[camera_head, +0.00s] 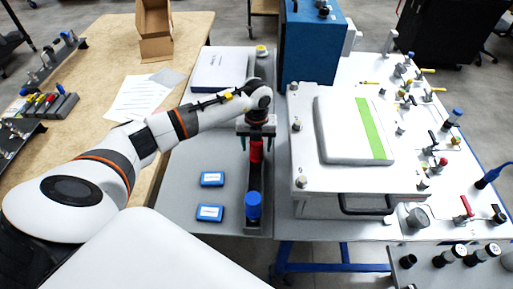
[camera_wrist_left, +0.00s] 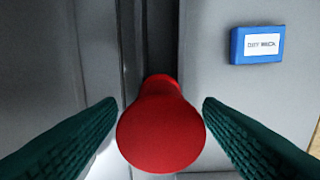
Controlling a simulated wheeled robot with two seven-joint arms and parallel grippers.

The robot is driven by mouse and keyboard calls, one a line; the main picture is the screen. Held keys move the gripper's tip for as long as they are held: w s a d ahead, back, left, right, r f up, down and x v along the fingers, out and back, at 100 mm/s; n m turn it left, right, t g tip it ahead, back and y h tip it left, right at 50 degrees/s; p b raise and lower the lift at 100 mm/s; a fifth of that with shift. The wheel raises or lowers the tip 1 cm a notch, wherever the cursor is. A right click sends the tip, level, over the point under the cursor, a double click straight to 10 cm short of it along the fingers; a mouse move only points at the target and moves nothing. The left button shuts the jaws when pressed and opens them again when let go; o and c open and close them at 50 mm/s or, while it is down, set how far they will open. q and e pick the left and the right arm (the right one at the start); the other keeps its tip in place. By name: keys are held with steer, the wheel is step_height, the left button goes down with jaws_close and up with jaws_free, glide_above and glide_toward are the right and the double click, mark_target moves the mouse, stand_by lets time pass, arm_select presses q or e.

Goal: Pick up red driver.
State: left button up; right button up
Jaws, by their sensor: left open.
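The red driver (camera_head: 256,151) stands in a dark narrow holder on the grey table, just below my left gripper (camera_head: 257,140) in the head view. In the left wrist view the driver's round red handle (camera_wrist_left: 161,135) lies between the two green ridged fingers of my left gripper (camera_wrist_left: 160,112). The fingers are open, with a gap showing on either side of the handle. The driver's lower part is hidden beneath its handle. My right gripper does not show.
A blue-capped driver (camera_head: 253,205) stands at the holder's near end. Two blue boxes (camera_head: 212,179) lie on the table to the left; one shows in the wrist view (camera_wrist_left: 257,45). A white analyser case (camera_head: 345,185) stands close on the right, and a blue cabinet (camera_head: 312,45) behind.

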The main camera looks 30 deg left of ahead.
arm_select(q)
steer(key=shift+f, duration=0.8)
jaws_close()
steer(key=shift+r, duration=0.15)
